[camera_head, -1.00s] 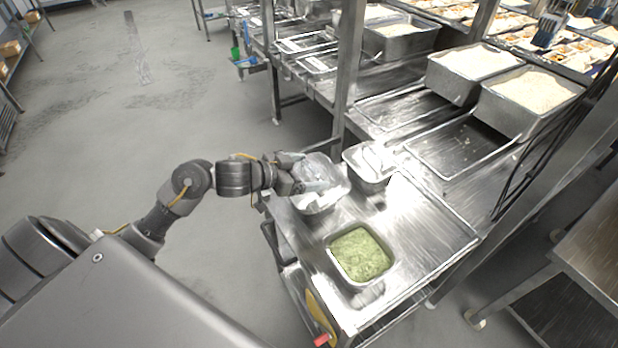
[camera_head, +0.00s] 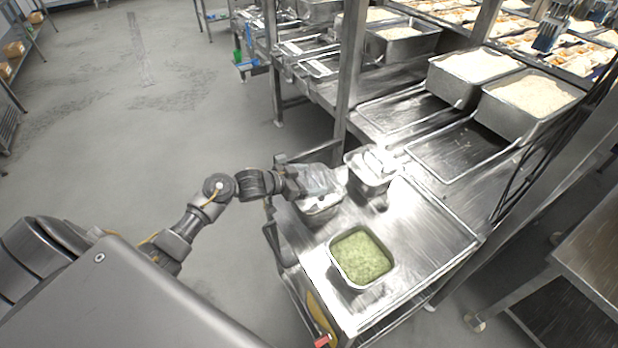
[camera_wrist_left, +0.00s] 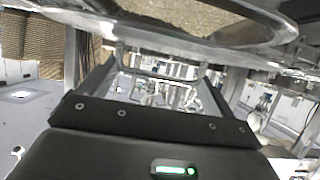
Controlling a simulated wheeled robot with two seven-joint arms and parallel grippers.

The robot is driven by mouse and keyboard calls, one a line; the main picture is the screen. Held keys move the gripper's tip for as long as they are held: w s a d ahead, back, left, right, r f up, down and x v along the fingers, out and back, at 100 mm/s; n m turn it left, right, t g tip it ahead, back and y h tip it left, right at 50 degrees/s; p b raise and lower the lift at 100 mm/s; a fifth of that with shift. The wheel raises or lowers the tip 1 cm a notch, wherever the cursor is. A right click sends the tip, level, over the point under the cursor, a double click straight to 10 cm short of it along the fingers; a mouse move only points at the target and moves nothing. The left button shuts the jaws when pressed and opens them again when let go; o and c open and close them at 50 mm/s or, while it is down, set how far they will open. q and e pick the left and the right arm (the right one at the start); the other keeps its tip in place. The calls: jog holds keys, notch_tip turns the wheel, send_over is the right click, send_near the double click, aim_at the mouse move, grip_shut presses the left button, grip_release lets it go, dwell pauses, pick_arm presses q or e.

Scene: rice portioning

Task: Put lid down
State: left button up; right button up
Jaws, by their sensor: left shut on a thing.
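My left gripper (camera_head: 296,183) is shut on a shiny lid (camera_head: 318,180). The lid is above the near-left steel container (camera_head: 322,212) on the cart top, partly covering it. I cannot tell whether the lid touches the container's rim. In the left wrist view, the gripper's two dark fingers (camera_wrist_left: 155,85) point away from the camera, with a shiny metal rim (camera_wrist_left: 200,48) across the top of the picture. My right gripper is not in view.
A steel pan of green food (camera_head: 361,256) stands at the cart's front. Another steel container (camera_head: 372,178) stands behind right. The cart top (camera_head: 425,225) is bare on the right. Large rice pans (camera_head: 528,97) stand on the shelf beyond.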

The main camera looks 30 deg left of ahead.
pick_arm(q)
jog(key=shift+f+b, duration=0.3)
jog(key=shift+f, duration=0.3)
jog(key=o, duration=0.8)
jog(key=shift+o, duration=0.2)
jog(key=shift+r, duration=0.15)
jog(key=shift+r+p, duration=0.3)
jog(key=shift+r, duration=0.1)
jog(key=b+v, duration=0.1)
jog(key=v, duration=1.1)
jog(key=shift+s+d, duration=0.1)
